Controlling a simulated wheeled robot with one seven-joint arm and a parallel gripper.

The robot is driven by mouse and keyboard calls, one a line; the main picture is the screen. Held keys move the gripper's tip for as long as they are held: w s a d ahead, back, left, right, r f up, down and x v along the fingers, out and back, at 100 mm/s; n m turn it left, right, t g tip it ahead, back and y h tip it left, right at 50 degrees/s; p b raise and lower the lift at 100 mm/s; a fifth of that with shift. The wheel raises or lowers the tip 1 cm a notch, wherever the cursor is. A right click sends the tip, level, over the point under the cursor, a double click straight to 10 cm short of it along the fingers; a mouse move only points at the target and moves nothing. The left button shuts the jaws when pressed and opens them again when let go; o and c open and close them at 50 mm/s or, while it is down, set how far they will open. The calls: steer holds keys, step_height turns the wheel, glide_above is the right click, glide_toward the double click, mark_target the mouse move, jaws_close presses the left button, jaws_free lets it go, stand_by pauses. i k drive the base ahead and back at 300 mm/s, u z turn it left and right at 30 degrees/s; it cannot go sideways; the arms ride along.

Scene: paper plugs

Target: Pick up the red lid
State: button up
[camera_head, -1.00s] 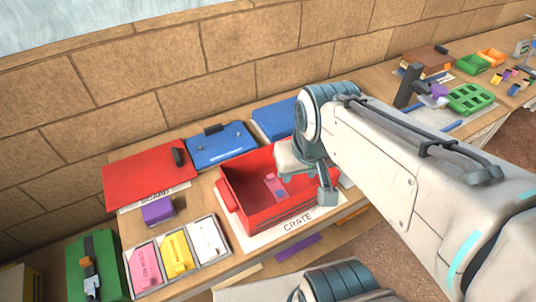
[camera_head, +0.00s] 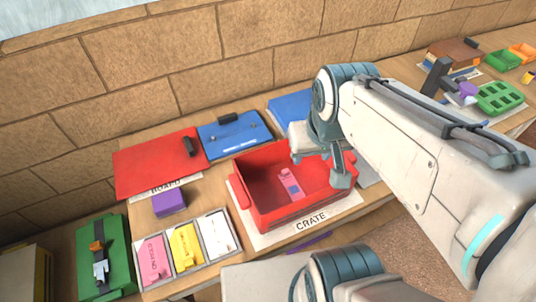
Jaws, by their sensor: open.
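The red lid (camera_head: 150,165) is a flat red panel with a dark handle (camera_head: 188,147) near its right edge. It lies at the back left of the table, behind a label reading BOARD. My gripper (camera_head: 320,166) is over the right part of the red crate (camera_head: 290,217), well to the right of the lid and apart from it. It is open, with nothing seen between its fingers; my arm partly hides it. A pink piece (camera_head: 291,183) lies inside the crate.
A blue lid with a dark handle (camera_head: 233,136) lies right beside the red lid. In front are a purple block (camera_head: 169,203) and a tray of pink, yellow and white pieces (camera_head: 203,268). A green case (camera_head: 114,235) stands at the left. A stone wall runs behind.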

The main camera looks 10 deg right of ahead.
mark_target(152, 163)
steer(key=k, duration=1.3)
steer(key=u, duration=0.75)
steer(key=i, duration=1.15)
steer(key=z, duration=0.25)
